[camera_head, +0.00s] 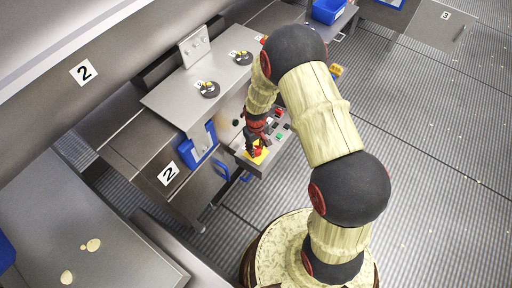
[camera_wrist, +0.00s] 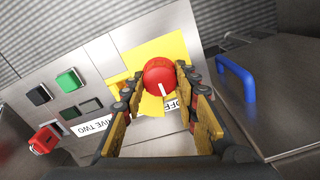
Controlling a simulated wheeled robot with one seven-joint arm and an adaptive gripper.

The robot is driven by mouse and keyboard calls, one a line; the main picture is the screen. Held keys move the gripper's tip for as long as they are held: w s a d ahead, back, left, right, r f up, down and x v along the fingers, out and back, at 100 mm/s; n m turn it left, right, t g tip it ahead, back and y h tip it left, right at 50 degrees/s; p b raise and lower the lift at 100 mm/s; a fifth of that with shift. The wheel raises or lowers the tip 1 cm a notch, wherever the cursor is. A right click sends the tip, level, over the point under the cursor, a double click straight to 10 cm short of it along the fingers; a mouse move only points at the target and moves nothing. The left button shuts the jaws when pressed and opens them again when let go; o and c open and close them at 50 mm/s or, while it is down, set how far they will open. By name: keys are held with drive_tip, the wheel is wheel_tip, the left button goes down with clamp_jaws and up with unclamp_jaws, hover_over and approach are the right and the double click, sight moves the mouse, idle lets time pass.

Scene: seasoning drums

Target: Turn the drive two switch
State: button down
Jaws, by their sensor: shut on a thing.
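The drive two switch is a round red knob (camera_wrist: 159,76) with a white pointer line, set on a yellow plate (camera_wrist: 160,50) on a grey metal panel. A label reading "DRIVE TWO" (camera_wrist: 93,126) is beside it, partly covered, and "OFF" shows close below the knob. In the wrist view my gripper (camera_wrist: 155,82) has one finger on each side of the knob and is shut on it. The white line points roughly down toward "OFF". In the head view my gripper (camera_head: 256,138) is over the control panel (camera_head: 246,160), hiding part of it.
Left of the knob are a green button (camera_wrist: 68,80), a black button (camera_wrist: 39,95) and a red switch (camera_wrist: 43,140). A blue handle (camera_wrist: 238,77) stands at the right. In the head view, a steel table (camera_head: 165,98) and blue bin (camera_head: 203,143) are close by.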

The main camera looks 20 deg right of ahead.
sight(256, 148)
idle(0.4)
drive_tip(key=c, duration=1.4)
unclamp_jaws()
drive_tip(key=shift+r, duration=0.1)
wheel_tip(256, 148, up, 12)
drive_tip(key=shift+f, duration=0.1)
